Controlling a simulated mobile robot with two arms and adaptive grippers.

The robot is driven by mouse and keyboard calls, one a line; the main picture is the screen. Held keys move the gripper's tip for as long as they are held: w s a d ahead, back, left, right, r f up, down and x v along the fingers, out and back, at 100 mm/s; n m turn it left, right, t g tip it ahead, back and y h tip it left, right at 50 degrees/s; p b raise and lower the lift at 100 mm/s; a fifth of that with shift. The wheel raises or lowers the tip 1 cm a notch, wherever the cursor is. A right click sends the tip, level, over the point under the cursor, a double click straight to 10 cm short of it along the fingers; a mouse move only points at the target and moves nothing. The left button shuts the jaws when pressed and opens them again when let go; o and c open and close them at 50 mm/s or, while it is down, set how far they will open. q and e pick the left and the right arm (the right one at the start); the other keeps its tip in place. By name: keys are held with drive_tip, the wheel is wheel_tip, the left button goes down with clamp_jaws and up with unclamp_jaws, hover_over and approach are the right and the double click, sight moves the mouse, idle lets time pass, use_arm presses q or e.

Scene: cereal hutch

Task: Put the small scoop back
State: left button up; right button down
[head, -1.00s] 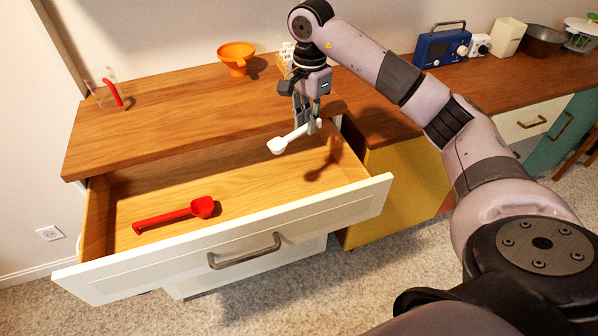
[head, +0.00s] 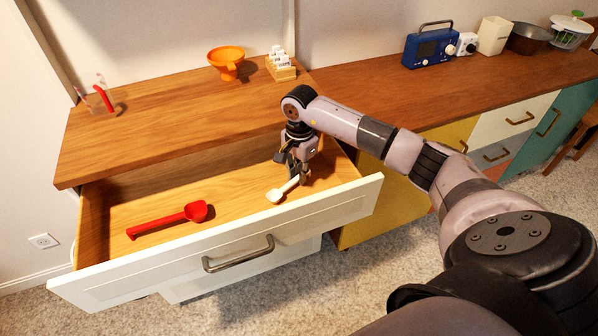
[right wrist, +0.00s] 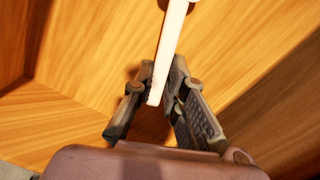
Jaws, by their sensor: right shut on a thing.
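The small white scoop (head: 282,191) is inside the open drawer (head: 228,242), at its right side, with its bowl toward the left front. My right gripper (head: 300,180) is shut on the handle end of the scoop. The right wrist view shows the white handle (right wrist: 168,55) between the two fingers (right wrist: 163,100), close over the wooden drawer bottom. I cannot tell whether the scoop touches the bottom. A larger red scoop (head: 170,219) lies in the left part of the drawer. My left gripper is not in view.
On the counter (head: 170,120) above stand an orange funnel (head: 228,60), a small rack (head: 279,65) and a clear cup with a red handle (head: 104,97). A blue radio (head: 428,47) stands farther right. The drawer's middle is clear between the scoops.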

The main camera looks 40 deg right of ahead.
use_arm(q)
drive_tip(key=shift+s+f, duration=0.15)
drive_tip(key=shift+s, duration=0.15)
use_arm(e)
drive_tip(key=c, duration=2.1)
unclamp_jaws()
drive_tip(key=shift+f, duration=0.15)
drive_tip(key=o, duration=0.5)
drive_tip(key=shift+r, duration=0.35)
use_arm(q)
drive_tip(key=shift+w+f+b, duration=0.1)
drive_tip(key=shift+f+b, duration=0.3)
drive_tip(key=shift+b, duration=0.15)
use_arm(e)
wheel_tip(320, 180, up, 12)
drive_tip(key=shift+f, duration=0.15)
